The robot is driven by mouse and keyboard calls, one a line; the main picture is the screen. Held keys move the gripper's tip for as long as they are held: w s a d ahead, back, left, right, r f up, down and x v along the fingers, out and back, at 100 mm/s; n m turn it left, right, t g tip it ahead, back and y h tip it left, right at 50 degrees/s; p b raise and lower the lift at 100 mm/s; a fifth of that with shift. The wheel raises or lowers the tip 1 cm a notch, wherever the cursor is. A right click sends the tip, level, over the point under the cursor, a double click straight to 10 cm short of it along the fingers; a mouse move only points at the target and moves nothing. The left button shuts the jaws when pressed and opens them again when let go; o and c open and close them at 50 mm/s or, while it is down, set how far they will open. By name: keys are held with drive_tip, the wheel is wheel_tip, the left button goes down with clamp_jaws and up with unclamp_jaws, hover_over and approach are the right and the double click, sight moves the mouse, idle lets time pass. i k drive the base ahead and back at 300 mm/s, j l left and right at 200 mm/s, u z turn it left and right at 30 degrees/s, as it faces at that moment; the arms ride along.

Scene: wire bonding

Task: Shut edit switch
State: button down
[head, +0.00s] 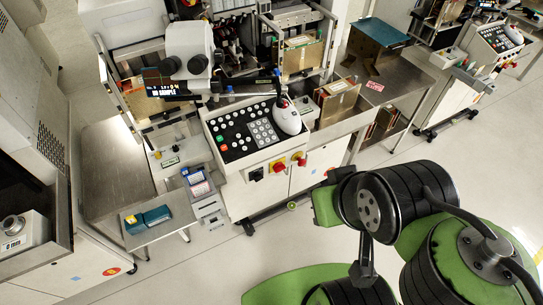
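The wire bonding machine's sloped control panel (212,122) is in the middle of the head view, with rows of white, green and red buttons and a white mouse-like device on its right side. On its front face are a black switch (256,173) and two red knobs, one left (278,167) and one right (299,159). A smaller grey panel (180,152) with small controls and a label is left of the buttons. The labels are too small to tell which control is the edit switch. My green and black arm is at lower right, apart from the machine. My gripper does not show.
A small side shelf (172,228) with teal boxes (147,219) sticks out at the lower left of the machine. A microscope head (188,50) stands above the panel. A metal table (370,85) is to the right. The pale floor (240,262) in front is clear.

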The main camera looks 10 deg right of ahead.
sight(257, 178)
drive_tip(key=i+j, duration=0.15)
drive_tip(key=j, duration=0.25)
drive_tip(key=i+j+z, duration=0.1)
drive_tip(key=j, duration=0.3)
drive_tip(key=i+j, duration=0.2)
drive_tip(key=j, duration=0.25)
drive_tip(key=i+j, duration=0.15)
drive_tip(key=j, duration=0.25)
drive_tip(key=z, duration=0.05)
